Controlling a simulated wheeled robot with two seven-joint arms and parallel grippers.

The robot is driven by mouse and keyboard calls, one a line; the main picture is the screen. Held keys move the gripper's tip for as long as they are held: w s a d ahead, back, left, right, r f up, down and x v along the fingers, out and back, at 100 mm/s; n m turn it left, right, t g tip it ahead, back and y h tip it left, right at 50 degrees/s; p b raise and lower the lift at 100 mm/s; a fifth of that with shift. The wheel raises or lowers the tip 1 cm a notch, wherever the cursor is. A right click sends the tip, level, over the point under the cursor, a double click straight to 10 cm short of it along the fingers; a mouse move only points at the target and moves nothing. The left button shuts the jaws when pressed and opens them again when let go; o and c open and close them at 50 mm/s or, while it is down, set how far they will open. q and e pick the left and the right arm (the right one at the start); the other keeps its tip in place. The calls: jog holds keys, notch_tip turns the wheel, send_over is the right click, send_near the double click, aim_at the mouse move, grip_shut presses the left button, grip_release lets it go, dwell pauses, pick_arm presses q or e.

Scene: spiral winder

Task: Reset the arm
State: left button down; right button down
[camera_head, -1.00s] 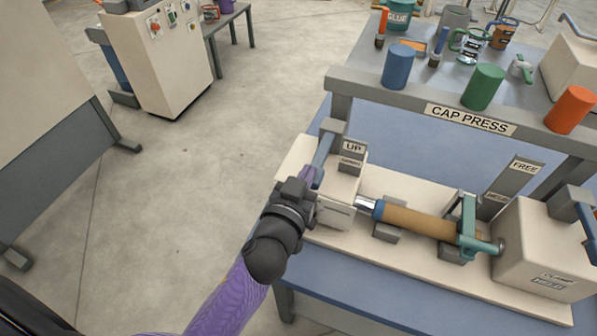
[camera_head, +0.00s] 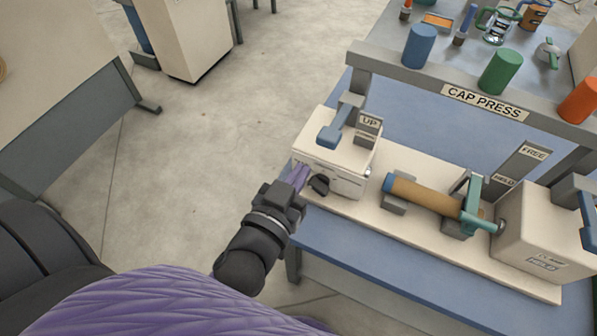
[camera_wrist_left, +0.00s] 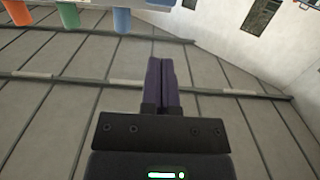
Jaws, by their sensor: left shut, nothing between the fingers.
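My left gripper (camera_head: 300,178) is shut and empty in the head view. Its purple fingers are beside the left end of the cream winder box (camera_head: 335,150), near a black knob (camera_head: 319,185); I cannot tell whether they touch. A blue lever (camera_head: 330,135) sits on top of the box, beside the UP sign (camera_head: 369,123). A brown tube with a blue end (camera_head: 425,196) lies on grey supports, with a teal clamp (camera_head: 472,200) at its right. My right gripper is not in view.
The CAP PRESS beam (camera_head: 486,102) carries blue, green and orange cylinders behind the tube. A cream block (camera_head: 545,225) stands at the right end. Tools and mugs are on the back table. Open floor (camera_head: 190,150) lies left of the bench.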

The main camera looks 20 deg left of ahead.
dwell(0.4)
pick_arm(q)
jog(key=s+f+m+g+b, duration=0.1)
jog(key=s+f+g, duration=0.3)
jog(key=f, duration=1)
jog(key=s+f+m+g+b, duration=0.1)
jog(key=s+f+g, duration=0.3)
jog(key=f, duration=1)
jog(key=s+a+f+g+b, duration=0.1)
jog(key=s+f+g, duration=0.3)
jog(key=s, duration=0.6)
jog(key=s+a+f+g, duration=0.4)
jog(key=s+f, duration=0.5)
jog(key=s, duration=0.1)
jog(key=shift+a+f+g+y+b, duration=0.3)
jog(key=shift+y+b, duration=0.1)
